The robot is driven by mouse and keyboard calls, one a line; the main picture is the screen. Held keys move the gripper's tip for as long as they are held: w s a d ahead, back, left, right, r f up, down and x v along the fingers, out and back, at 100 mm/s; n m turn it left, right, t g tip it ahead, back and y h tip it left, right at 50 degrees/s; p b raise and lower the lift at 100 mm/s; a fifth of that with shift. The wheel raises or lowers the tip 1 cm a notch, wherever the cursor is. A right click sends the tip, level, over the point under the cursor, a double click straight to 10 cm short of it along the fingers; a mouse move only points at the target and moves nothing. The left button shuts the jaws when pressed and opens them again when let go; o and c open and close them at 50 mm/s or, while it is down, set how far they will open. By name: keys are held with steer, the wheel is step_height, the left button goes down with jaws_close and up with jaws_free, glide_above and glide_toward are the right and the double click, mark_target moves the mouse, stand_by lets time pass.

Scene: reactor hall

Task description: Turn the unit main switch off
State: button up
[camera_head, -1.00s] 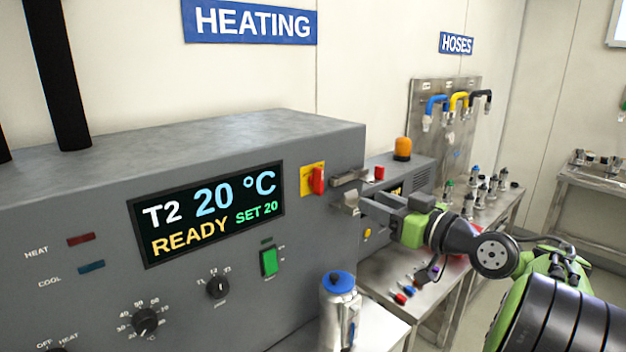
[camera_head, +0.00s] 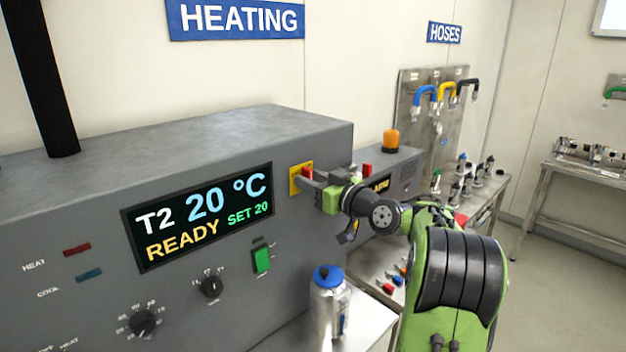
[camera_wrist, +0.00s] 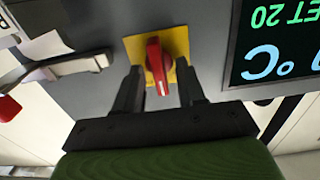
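The unit main switch is a red rotary handle on a yellow plate (camera_head: 295,180) at the right end of the grey heating unit's front. In the wrist view the red handle (camera_wrist: 158,64) stands between the two dark fingers of my gripper (camera_wrist: 160,90), its white mark toward me. A gap shows on each side of the handle, so the fingers are open around it without visible touch. In the head view my gripper (camera_head: 318,182) is at the switch and partly hides it. The display (camera_head: 203,215) reads T2 20 °C, READY, SET 20.
A green rocker switch (camera_head: 261,259) and black knobs sit lower on the panel. A silver bottle with a blue cap (camera_head: 328,300) stands in front of the unit. A smaller grey unit with an orange beacon (camera_head: 390,139) stands behind my arm.

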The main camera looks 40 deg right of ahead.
steer(key=shift+c, duration=0.4)
jaws_close()
steer(key=shift+f+n+b, duration=0.1)
steer(key=shift+n+b, duration=0.2)
steer(key=shift+b, duration=0.35)
steer(key=n+b, duration=1)
steer(key=n, duration=0.1)
steer(key=n+b, duration=0.5)
steer(key=n, duration=0.1)
steer(key=shift+a+f+b, duration=0.3)
steer(key=shift+b, duration=0.1)
steer(key=shift+n, duration=0.3)
